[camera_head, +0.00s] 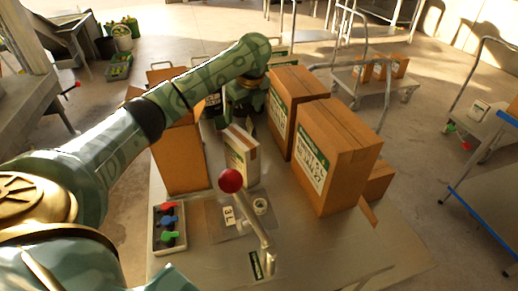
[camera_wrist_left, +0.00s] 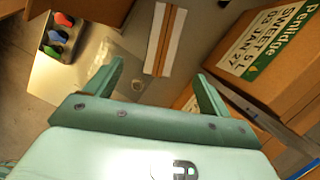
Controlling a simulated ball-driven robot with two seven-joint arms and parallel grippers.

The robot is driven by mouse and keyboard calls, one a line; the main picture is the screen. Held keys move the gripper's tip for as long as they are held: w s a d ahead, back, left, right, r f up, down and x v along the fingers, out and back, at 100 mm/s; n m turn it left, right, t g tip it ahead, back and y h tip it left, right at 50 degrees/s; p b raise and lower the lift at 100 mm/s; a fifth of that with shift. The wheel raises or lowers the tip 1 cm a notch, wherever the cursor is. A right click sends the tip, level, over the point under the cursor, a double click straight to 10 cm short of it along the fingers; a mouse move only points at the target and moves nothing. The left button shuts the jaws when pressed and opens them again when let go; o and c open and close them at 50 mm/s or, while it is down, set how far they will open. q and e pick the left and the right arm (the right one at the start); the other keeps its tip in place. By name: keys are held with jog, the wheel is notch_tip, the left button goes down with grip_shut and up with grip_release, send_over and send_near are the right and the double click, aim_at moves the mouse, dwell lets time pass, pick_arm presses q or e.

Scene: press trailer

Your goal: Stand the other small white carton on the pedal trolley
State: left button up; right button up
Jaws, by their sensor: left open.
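A small white carton (camera_head: 242,152) with a brown tape strip stands upright on the metal table (camera_head: 310,250), between taller brown boxes. In the left wrist view the white carton (camera_wrist_left: 166,38) shows beyond the fingertips, roughly in line with the gap. My left gripper (camera_head: 245,108) is behind the carton in the head view, partly hidden. In the wrist view my left gripper (camera_wrist_left: 160,72) is open with nothing between its fingers. A low trolley (camera_head: 490,126) with red and green parts beneath stands at the right, a small whitish item (camera_head: 479,108) on it. My right gripper is out of view.
Tall brown cartons (camera_head: 335,155) stand close right of the white carton, and another brown box (camera_head: 180,158) stands left. A red-ball lever (camera_head: 231,180) rises in front, beside a tray of coloured knobs (camera_head: 168,228). Another trolley (camera_head: 375,82) bears brown boxes.

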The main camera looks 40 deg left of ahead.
aim_at(241, 137)
pick_arm(q)
jog(key=b+x, duration=0.1)
jog(key=x, duration=0.2)
jog(key=b+x, duration=0.2)
jog(key=x, duration=0.2)
jog(key=b+x, duration=0.2)
jog(key=x, duration=0.1)
jog(key=shift+w+f, duration=0.2)
jog(key=shift+w, duration=0.2)
jog(key=shift+f, duration=0.5)
jog(key=b+x, duration=0.2)
jog(key=x, duration=0.2)
jog(key=shift+a+b, duration=0.1)
jog(key=shift+b, duration=0.3)
jog(key=shift+a+f, duration=0.2)
jog(key=shift+f, duration=0.25)
jog(key=shift+r, duration=0.1)
jog(key=shift+f+p, duration=0.2)
jog(key=shift+p, duration=0.1)
